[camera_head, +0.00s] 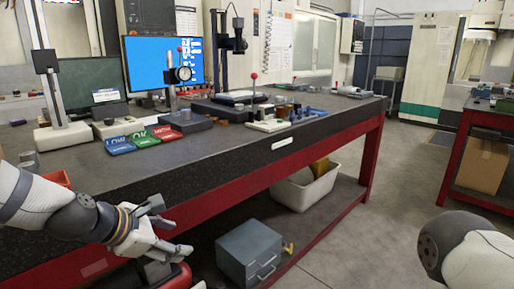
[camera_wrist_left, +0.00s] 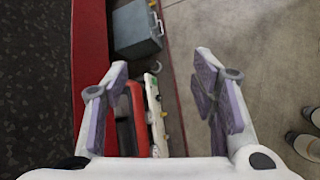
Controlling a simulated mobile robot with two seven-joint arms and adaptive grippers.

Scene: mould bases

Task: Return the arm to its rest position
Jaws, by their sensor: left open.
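My left gripper (camera_head: 170,232) is in front of the workbench's near edge in the head view, low at the left. In the left wrist view the left gripper (camera_wrist_left: 160,95) has its two fingers wide apart with nothing between the tips. It points down past the bench edge toward the lower shelf and floor. My right arm (camera_head: 465,250) shows only as a rounded white and dark link at the lower right; its gripper is out of the picture.
The floor (camera_head: 375,225) to the right is clear.

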